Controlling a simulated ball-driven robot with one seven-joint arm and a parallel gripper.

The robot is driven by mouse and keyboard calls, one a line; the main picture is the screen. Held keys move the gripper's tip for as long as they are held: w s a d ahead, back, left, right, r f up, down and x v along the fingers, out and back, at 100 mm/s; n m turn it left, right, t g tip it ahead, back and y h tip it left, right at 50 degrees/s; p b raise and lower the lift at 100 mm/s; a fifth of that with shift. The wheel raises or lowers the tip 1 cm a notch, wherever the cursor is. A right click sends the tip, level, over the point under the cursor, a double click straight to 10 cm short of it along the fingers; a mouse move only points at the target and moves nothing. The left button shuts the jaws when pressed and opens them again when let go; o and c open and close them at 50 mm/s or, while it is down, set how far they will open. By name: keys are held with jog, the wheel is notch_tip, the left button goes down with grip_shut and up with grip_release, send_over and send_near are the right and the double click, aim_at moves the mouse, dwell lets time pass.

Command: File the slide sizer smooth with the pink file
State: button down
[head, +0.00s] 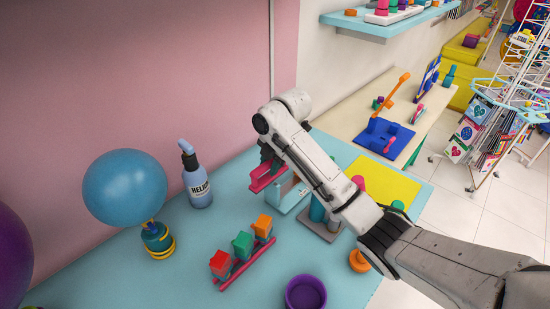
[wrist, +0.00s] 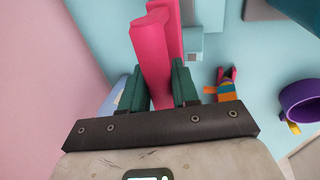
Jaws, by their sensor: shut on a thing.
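My gripper (head: 267,163) is shut on a pink bar, the pink file (head: 263,180), above the back of the blue table. In the wrist view the file (wrist: 150,60) stands between the dark green fingers (wrist: 160,88) and reaches away from them. A second pink length shows just behind it there; I cannot tell whether it is part of the file. A pale blue frame (head: 287,197), likely the slide sizer, stands just right of and below the file, partly hidden by my arm. I cannot tell whether the file touches it.
A pink rack (head: 258,253) with coloured blocks and a purple bowl (head: 306,293) are in front. A yellow mat (head: 385,182) lies at right. The pink wall is close behind.

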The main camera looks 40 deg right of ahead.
aim_at(263, 167)
dwell(0.3)
jog(key=shift+a+f+p, duration=0.1)
jog(key=shift+a+p, duration=0.3)
jog(key=shift+a, duration=1.4)
jog(key=shift+d, duration=0.15)
jog(key=shift+s+d+f, duration=0.1)
jog(key=shift+d+f, duration=0.05)
jog(key=shift+d, duration=0.65)
jog(key=shift+d+f, duration=0.15)
jog(key=shift+d, duration=0.65)
jog(key=shift+d, duration=0.1)
jog(key=shift+d+b, duration=0.15)
jog(key=shift+b, duration=0.15)
jog(key=shift+d, duration=1.5)
jog(key=shift+r, duration=0.1)
